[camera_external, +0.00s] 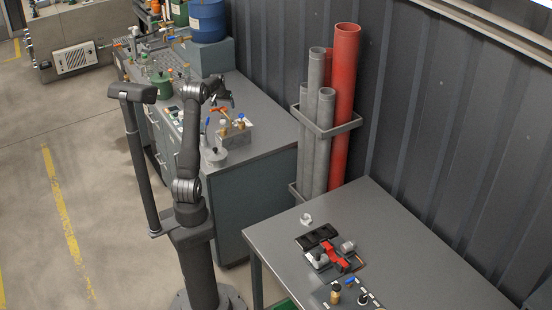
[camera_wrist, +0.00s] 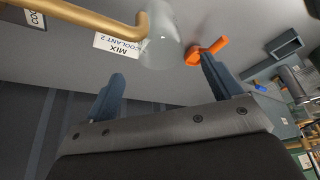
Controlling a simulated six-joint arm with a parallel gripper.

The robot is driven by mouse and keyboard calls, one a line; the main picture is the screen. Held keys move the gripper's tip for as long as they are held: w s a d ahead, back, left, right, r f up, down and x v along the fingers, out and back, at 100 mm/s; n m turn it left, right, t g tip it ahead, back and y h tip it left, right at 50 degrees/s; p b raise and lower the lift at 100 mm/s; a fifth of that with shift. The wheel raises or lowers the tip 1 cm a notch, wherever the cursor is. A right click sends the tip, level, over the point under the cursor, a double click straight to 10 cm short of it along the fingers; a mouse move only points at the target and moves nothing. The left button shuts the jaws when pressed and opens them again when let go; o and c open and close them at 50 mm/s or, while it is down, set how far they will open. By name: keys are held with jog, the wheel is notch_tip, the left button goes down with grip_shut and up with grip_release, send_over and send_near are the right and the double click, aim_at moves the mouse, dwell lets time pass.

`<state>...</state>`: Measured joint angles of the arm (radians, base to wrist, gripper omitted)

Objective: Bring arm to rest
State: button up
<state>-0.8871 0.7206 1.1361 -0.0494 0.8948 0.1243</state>
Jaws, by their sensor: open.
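My gripper (camera_external: 224,97) is at the end of my raised, bent arm, above the grey cabinet top (camera_external: 262,137) in the external view. In the wrist view, my gripper (camera_wrist: 161,78) shows two blue-grey fingers spread wide apart with nothing between them. Beyond the fingers are an orange handle (camera_wrist: 207,51), a translucent cup-like piece (camera_wrist: 161,46) and a brass pipe (camera_wrist: 90,17). A white label (camera_wrist: 122,47) reading "MIX COOLANT 2" is beside the pipe. I cannot tell whether the fingers touch any of these.
A small fixture (camera_external: 236,131) with orange and blue handles stands on the cabinet below my gripper. A rack (camera_external: 331,128) holds grey pipes and a red pipe (camera_external: 345,75). A nearer table (camera_external: 410,255) carries a red-and-black assembly (camera_external: 333,257). Floor is clear at left.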

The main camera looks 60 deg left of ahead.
aim_at(227, 112)
jog(key=shift+d+r, duration=0.1)
jog(key=shift+r, duration=0.15)
jog(key=x, duration=1.2)
jog(key=shift+s, duration=0.1)
notch_tip(227, 112, up, 2)
jog(key=shift+r, duration=0.9)
